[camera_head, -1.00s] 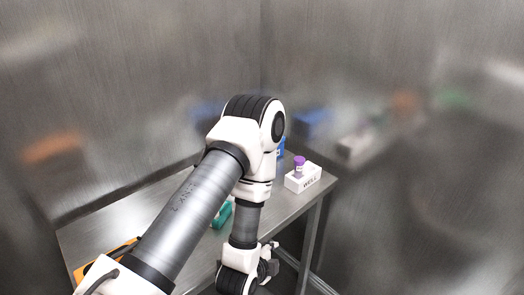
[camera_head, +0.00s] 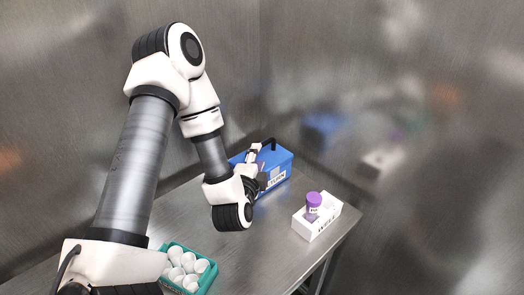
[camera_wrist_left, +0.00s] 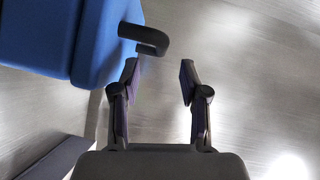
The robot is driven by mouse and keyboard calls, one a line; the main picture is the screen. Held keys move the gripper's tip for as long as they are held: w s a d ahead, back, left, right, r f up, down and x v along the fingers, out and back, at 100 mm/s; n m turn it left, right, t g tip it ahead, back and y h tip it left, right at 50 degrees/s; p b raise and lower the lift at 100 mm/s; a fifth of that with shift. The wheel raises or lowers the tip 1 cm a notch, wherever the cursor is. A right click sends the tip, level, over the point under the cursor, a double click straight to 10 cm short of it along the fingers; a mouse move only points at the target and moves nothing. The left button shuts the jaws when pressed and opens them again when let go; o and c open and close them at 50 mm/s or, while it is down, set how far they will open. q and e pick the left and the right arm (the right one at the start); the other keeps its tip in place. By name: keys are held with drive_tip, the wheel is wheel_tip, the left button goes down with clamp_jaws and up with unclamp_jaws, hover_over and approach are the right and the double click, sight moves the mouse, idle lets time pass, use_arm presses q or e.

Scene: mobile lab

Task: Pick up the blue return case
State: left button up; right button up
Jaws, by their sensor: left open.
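The blue return case (camera_head: 283,163) stands on the metal table near the back wall, with a white label on its front and a dark handle (camera_head: 264,144). My left gripper (camera_head: 258,178) is at the case's near left side, and my arm hides part of the case. In the left wrist view the blue case (camera_wrist_left: 45,35) fills the upper left and its dark handle (camera_wrist_left: 148,38) projects past the left fingertip. My left gripper (camera_wrist_left: 160,72) is open there, with only bare metal surface showing between its fingers. My right gripper is not in view.
A white holder (camera_head: 318,226) with a purple-capped vial (camera_head: 313,205) stands right of the case, near the table's right edge. A teal tray (camera_head: 209,276) of several white cups is at the front. Metal walls close off the back.

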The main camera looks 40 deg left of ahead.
sight(277, 159)
use_arm(q)
drive_tip(key=shift+w+a, duration=0.4)
drive_tip(key=shift+w, duration=0.2)
drive_tip(key=shift+w+a+r+p, duration=0.2)
drive_tip(key=shift+w+a+p, duration=0.1)
drive_tip(key=shift+w, duration=0.2)
drive_tip(key=x, duration=0.4)
drive_tip(key=shift+w+a+f, duration=0.25)
drive_tip(key=shift+a+f, duration=0.05)
drive_tip(key=shift+f, duration=0.15)
drive_tip(key=shift+s+d+r, duration=0.2)
drive_tip(key=shift+c, duration=1.3)
clamp_jaws()
